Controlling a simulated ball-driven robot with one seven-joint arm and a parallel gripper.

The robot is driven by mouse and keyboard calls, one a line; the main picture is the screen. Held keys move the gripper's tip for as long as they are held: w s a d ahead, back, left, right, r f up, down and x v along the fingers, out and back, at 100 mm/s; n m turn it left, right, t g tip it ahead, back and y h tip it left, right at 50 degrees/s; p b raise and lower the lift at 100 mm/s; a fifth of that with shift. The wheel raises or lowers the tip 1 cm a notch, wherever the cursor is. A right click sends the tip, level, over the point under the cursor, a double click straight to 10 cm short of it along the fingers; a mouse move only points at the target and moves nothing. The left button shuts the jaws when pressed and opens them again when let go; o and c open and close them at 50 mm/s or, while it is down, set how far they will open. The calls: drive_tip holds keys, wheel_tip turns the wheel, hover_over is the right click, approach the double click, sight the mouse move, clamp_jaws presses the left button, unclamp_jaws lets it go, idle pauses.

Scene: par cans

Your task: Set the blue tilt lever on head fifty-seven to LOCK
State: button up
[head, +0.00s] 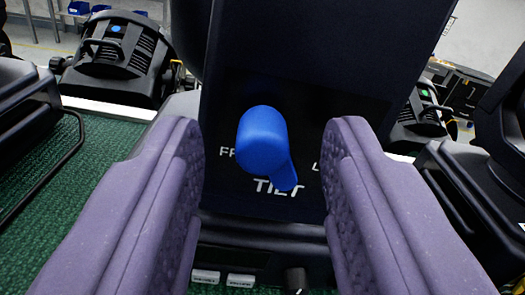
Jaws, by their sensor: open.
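The blue tilt lever (263,142) stands out from a dark panel (290,100) on the head in front of me. Its rounded knob is at upper left and its thin end slants down to the right over the word TILT. Part of a word starting with F shows on its left, and an L on its right, cut off by my right finger. My gripper (262,175) is open, with one purple finger on each side of the lever and gaps between. I cannot tell the depth between fingertips and lever. No head number is readable.
Another black head (115,55) with a blue dot stands at the back left, and one with a green light (425,110) at the back right. Dark fixtures flank both sides. Green textured surface (95,180) lies at left. Small labels and a black knob (296,280) sit below the panel.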

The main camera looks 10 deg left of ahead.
clamp_jaws()
drive_tip(key=shift+p, duration=0.3)
drive_tip(key=m+p, duration=0.2)
drive_tip(key=d+m+p, duration=0.1)
drive_tip(key=shift+w+r+m, duration=0.15)
drive_tip(key=shift+r+m, duration=0.2)
drive_tip(key=shift+m, duration=0.05)
drive_tip(key=m+p, duration=0.2)
drive_tip(key=shift+w+d+m+p, duration=0.1)
drive_tip(key=shift+d+m+p, duration=0.25)
drive_tip(key=shift+m, duration=0.05)
drive_tip(key=shift+w+d+f+m+p, duration=0.1)
drive_tip(key=shift+d+m+p, duration=0.1)
drive_tip(key=shift+m+p, duration=0.55)
drive_tip(key=shift+w+d+f+m+p, duration=0.1)
drive_tip(key=shift+d+m+p, duration=0.25)
drive_tip(key=shift+m, duration=0.7)
drive_tip(key=shift+d+f+m+p, duration=0.1)
drive_tip(key=shift+m+p, duration=0.6)
drive_tip(key=shift+m, duration=0.2)
drive_tip(key=shift+f, duration=0.1)
